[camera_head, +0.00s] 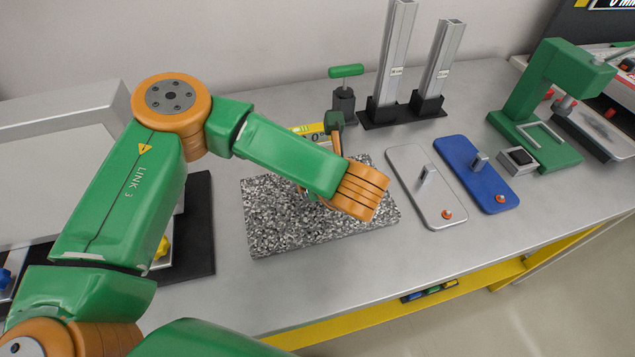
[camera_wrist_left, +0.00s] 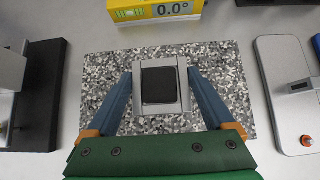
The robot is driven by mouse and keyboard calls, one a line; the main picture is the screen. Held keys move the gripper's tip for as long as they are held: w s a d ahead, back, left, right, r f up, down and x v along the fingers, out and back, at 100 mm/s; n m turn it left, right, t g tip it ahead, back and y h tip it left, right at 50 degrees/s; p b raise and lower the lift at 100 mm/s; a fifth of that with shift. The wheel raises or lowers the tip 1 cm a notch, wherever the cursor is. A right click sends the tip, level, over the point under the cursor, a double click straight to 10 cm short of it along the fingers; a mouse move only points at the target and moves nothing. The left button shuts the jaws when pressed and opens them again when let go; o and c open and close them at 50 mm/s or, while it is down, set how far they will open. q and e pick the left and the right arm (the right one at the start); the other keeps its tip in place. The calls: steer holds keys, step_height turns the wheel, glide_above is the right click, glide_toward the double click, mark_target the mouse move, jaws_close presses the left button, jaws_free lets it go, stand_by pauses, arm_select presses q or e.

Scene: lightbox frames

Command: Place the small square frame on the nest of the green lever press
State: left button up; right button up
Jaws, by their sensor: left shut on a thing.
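The small square frame (camera_wrist_left: 143,62) is light grey around a dark square middle. In the left wrist view it sits between the two blue fingers of my left gripper (camera_wrist_left: 160,80), which is shut on its sides. The speckled granite plate shows behind it; I cannot tell whether the frame touches it. In the head view the orange wrist of my left arm hides most of the gripper (camera_head: 310,194) and the frame. The green lever press (camera_head: 532,95) stands at the far right. A small dark square block with a pale edge (camera_head: 518,160), likely its nest, is at its base. My right gripper is not in view.
The granite plate (camera_head: 275,225) lies under my left gripper. A yellow level (camera_wrist_left: 155,10) is behind it. A grey plate (camera_head: 425,188) and a blue plate (camera_head: 476,173), with upright posts, lie between granite and press. Two metal columns (camera_head: 395,60) stand behind.

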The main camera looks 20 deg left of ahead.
arm_select(q)
steer(key=shift+w+a+f, duration=0.1)
steer(key=shift+a+f, duration=0.05)
steer(key=shift+f, duration=0.8)
steer(key=shift+w+a+f, duration=0.1)
steer(key=shift+a+f, duration=0.05)
steer(key=shift+f, duration=0.8)
steer(key=shift+f, duration=0.1)
steer(key=o, duration=1.4)
